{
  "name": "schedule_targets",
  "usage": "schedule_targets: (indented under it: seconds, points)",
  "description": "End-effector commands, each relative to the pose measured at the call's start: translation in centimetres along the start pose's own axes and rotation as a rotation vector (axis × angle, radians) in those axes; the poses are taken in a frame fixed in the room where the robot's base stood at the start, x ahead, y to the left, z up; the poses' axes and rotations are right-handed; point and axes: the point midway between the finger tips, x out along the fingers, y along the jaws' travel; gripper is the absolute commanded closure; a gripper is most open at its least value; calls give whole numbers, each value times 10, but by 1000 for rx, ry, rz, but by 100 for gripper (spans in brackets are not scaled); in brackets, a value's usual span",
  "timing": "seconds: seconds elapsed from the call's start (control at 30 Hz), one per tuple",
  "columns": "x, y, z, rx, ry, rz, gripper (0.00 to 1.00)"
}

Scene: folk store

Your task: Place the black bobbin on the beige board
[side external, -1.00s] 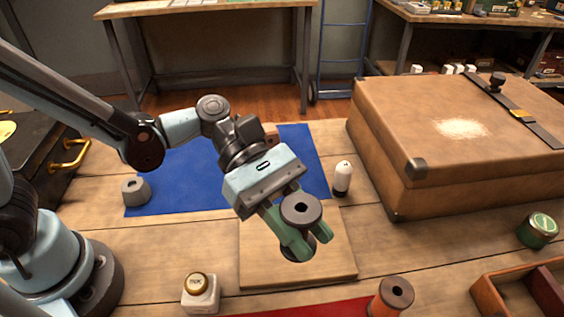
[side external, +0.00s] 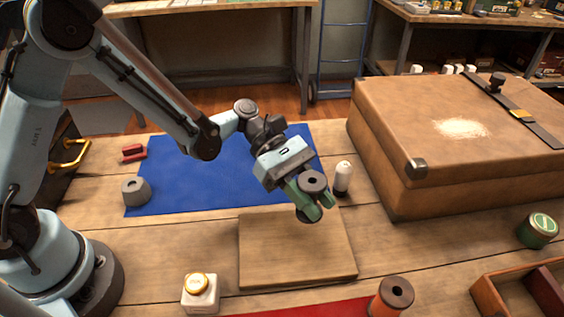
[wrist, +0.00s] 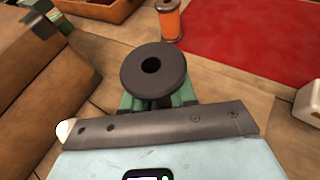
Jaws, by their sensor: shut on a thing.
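The black bobbin (side external: 313,181) is held upright between the green fingers of my gripper (side external: 316,206). In the wrist view the bobbin (wrist: 153,69) shows its round top flange and centre hole, and hides most of the fingers (wrist: 158,102). The beige board (side external: 285,255) lies flat on the table with its top bare. My gripper and the bobbin appear in the air near the board's back edge; the exact height is hard to tell.
A white bottle (side external: 342,176) stands close to the right of my gripper. A large brown case (side external: 450,180) is farther right. An orange spool (side external: 391,298) and a small jar (side external: 200,293) stand at the front. A blue mat (side external: 190,175) lies behind the board.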

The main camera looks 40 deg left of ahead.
Motion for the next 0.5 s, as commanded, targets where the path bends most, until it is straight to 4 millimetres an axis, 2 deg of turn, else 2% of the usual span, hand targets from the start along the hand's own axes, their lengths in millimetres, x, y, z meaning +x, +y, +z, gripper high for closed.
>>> schedule_targets:
  seconds: [0.3, 0.5]
  points:
    - [13, 0, -31, 0, 0, 1, 100]
    - [14, 0, -34, 0, 0, 1, 100]
